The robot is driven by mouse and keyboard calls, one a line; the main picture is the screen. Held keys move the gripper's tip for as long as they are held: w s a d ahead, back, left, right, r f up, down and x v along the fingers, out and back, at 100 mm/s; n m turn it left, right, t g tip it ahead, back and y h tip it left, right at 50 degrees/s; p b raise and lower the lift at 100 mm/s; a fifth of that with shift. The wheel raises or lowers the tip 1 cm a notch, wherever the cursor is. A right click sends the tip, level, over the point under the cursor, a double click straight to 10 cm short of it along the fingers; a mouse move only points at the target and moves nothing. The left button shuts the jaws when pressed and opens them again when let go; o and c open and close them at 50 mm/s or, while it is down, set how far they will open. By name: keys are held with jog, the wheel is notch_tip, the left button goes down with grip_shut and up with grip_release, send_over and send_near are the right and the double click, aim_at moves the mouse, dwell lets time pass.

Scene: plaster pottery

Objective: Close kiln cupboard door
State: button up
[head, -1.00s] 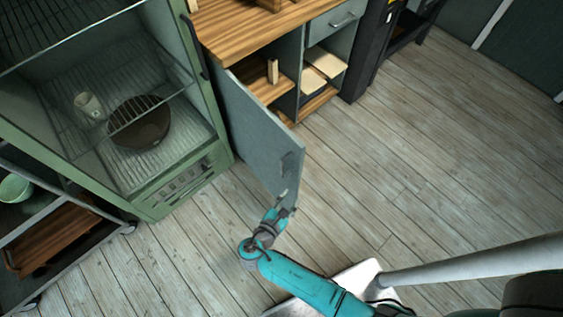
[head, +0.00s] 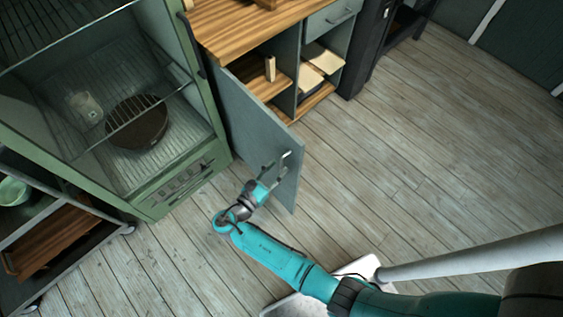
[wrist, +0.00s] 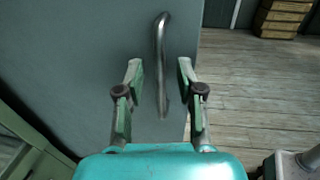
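The grey-blue cupboard door (head: 245,120) stands open, swung out from the left side of the cupboard (head: 305,45) under the wooden counter. It also fills the left and middle of the wrist view (wrist: 70,60). Its curved metal handle (wrist: 161,60) is near the door's free edge. My gripper (head: 276,170) is in front of the door's outer face, by the handle. In the wrist view my gripper (wrist: 160,72) is open, with one finger on each side of the handle and a gap to both. I cannot tell whether the fingertips touch the door.
Cupboard shelves hold pale boards (head: 323,58). A dark shelf rack (head: 90,245) is at the lower left. The plank floor (head: 420,150) is clear on the right.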

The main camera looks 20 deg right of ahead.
aim_at(281, 165)
jog(key=shift+x, duration=1.5)
grip_shut()
